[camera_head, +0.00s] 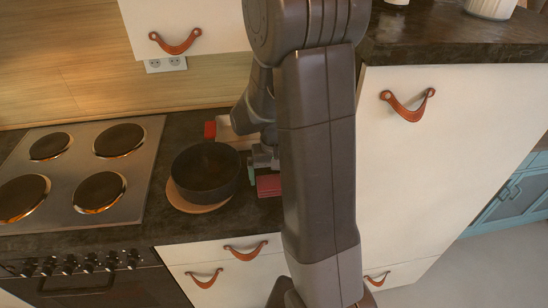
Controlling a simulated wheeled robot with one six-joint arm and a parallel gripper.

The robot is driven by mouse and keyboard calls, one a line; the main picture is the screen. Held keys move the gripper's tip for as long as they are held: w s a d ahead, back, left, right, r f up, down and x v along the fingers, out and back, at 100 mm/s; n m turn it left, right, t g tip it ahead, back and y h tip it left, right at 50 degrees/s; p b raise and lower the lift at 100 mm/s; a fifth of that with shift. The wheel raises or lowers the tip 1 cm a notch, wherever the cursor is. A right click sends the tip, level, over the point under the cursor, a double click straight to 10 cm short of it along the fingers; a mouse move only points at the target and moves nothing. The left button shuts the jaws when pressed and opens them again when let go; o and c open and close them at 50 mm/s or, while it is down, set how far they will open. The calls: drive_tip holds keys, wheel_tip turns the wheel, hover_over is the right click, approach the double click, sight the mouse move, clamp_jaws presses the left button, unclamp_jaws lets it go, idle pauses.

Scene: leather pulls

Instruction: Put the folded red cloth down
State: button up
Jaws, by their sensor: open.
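The folded red cloth (269,186) is a small pinkish-red block on the dark countertop, right of the black pot. My gripper (259,172) is just above and beside it, with a green pad showing at its left finger. The gripper is open. I cannot tell whether a finger still touches the cloth. My arm hides the cloth's right side and part of the gripper.
The black pot (206,171) stands on a round wooden board (183,201). A cream object (232,135) with a red end (210,130) lies behind the gripper. A hob (80,178) is at left. A tall white cabinet (445,165) stands at right.

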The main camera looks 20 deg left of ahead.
sight(274, 181)
wheel_tip(274, 181, up, 11)
idle(0.3)
drive_tip(key=shift+f, duration=0.15)
wheel_tip(274, 181, down, 12)
drive_tip(key=shift+f, duration=0.25)
wheel_tip(274, 181, up, 2)
drive_tip(key=shift+r, duration=0.6)
